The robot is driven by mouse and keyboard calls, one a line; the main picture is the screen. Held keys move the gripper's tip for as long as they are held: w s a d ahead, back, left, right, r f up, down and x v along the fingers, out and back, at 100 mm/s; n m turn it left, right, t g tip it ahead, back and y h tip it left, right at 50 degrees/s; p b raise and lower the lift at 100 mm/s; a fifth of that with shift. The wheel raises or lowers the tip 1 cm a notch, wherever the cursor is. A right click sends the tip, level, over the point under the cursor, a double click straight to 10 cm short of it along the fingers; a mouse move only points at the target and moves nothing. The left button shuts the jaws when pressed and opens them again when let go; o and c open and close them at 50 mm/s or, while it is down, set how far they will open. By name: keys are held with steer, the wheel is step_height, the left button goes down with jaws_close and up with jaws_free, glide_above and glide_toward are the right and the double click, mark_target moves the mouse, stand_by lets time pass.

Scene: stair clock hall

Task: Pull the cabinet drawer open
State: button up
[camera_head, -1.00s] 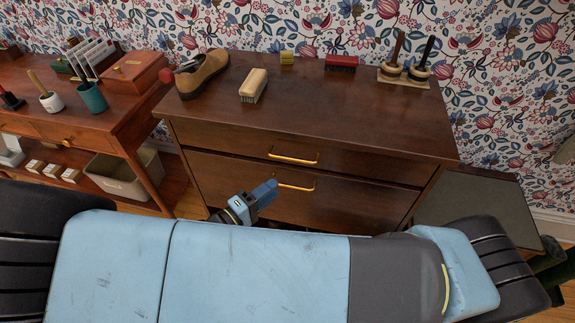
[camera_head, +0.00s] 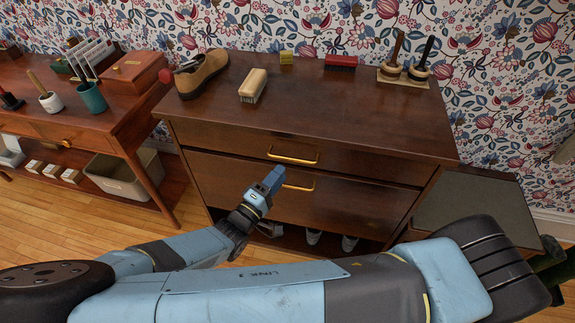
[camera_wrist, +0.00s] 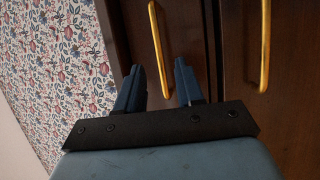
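The brown wooden cabinet (camera_head: 300,115) has an upper drawer (camera_head: 345,158) and a lower drawer (camera_head: 340,205), both shut. The upper drawer has a brass bar handle (camera_head: 293,158), and the lower one has a similar handle (camera_head: 300,186). My gripper (camera_head: 277,172) is in front of the cabinet, overlapping the lower handle's left end in the head view. In the wrist view my gripper (camera_wrist: 159,68) is open, with the upper handle (camera_wrist: 158,45) showing between its fingers; contact cannot be told. The lower handle (camera_wrist: 265,45) is to the right there.
A brown shoe (camera_head: 203,74), a brush (camera_head: 254,86), a yellow block (camera_head: 286,57), a red brush (camera_head: 341,61) and two upright-handled tools stand on the cabinet top. A desk (camera_head: 60,125) is at left. A dark panel (camera_head: 470,205) stands at right. Shoes show below the drawers.

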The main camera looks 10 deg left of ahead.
steer(key=shift+x, duration=2.45)
steer(key=shift+c, duration=0.2)
jaws_close()
steer(key=shift+s+f, duration=0.1)
steer(key=shift+f, duration=0.05)
